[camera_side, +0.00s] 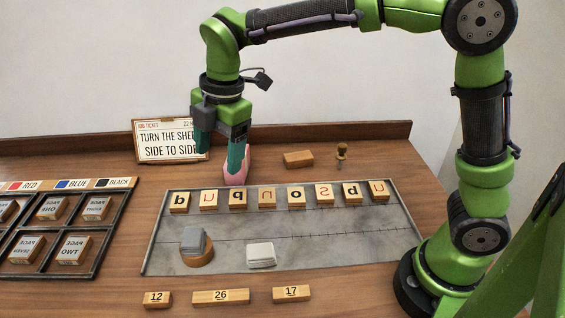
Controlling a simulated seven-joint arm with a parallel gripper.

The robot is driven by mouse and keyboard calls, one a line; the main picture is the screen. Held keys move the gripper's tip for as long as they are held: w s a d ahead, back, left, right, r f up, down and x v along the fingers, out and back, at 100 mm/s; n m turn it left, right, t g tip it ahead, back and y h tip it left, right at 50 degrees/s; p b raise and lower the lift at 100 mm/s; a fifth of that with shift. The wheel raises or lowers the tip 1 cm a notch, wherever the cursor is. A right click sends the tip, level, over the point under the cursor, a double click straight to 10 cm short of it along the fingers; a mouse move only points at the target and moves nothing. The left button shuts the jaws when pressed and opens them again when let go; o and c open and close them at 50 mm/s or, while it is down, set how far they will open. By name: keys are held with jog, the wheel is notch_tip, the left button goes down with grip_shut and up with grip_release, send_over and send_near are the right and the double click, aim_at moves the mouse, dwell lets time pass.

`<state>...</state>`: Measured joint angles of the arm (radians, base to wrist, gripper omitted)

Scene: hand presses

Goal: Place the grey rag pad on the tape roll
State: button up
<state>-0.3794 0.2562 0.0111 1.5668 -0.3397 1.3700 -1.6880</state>
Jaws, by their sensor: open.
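The grey rag pad (193,240) is a small grey block. It sits on top of the tape roll (199,259), a low round tan-brown disc at the left front of the grey metal plate. The pad looks slightly tilted, and it hides much of the roll's top. My gripper (219,156) is open, with teal fingers pointing down. It is above the plate's back left edge, behind and higher than the pad and apart from it. Nothing shows between its fingers.
A pink object (238,168) stands close by the right finger, partly hidden. Lettered blocks (265,198) line the plate's (330,240) back. A whitish pad (261,253) lies right of the roll. A compartment tray (102,240) is at left; numbered blocks (220,296) are in front.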

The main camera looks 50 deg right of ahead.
jog(key=s+d+m+t, duration=0.2)
jog(key=s+d+m, duration=0.5)
jog(key=m, duration=0.4)
jog(key=s+d+r+m+t, duration=0.1)
jog(key=s+d+m+t, duration=0.2)
jog(key=s+d+m, duration=0.4)
jog(key=s+m, duration=0.3)
jog(key=m, duration=0.2)
jog(key=shift+d+r+t+y, duration=0.15)
jog(key=shift+d+t+y, duration=0.15)
jog(key=shift+y, duration=0.1)
